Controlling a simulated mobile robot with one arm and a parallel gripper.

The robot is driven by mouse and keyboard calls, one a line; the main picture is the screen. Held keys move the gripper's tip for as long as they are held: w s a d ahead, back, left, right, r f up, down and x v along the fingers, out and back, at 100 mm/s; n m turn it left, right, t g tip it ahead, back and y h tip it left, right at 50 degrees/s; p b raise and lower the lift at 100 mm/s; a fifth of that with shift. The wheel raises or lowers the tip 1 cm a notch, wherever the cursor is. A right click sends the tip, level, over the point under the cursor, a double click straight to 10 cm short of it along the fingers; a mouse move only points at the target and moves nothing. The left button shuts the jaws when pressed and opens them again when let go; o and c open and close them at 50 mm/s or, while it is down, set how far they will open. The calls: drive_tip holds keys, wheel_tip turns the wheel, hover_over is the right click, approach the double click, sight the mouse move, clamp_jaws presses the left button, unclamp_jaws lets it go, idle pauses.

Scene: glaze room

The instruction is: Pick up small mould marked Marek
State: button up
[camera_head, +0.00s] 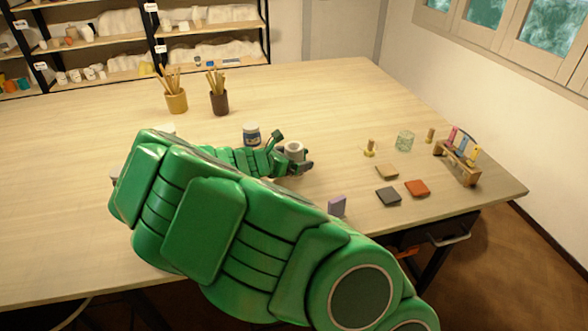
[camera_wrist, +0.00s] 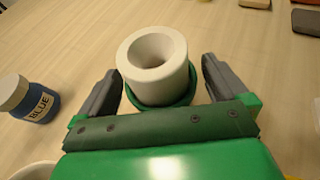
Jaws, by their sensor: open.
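A small white hollow cylindrical mould (camera_wrist: 155,75) with a thick rim stands upright on the table in the wrist view. A green ring shows around its lower part. No name can be read on it. In the head view the same white mould (camera_head: 294,147) shows at the end of my arm. My gripper (camera_wrist: 160,80) is open, with one dark finger on each side of the mould. Gaps show between the fingers and the mould. In the head view my gripper (camera_head: 292,163) is partly hidden by the mould and my own arm.
A jar labelled BLUE (camera_wrist: 30,100) stands left of my gripper, also in the head view (camera_head: 251,134). Brush pots (camera_head: 176,101) stand behind.

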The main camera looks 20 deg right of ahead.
drive_tip(key=shift+w+d+f, duration=0.1)
drive_tip(key=shift+d+f, duration=0.05)
drive_tip(key=shift+d, duration=0.05)
drive_tip(key=c, duration=1.2)
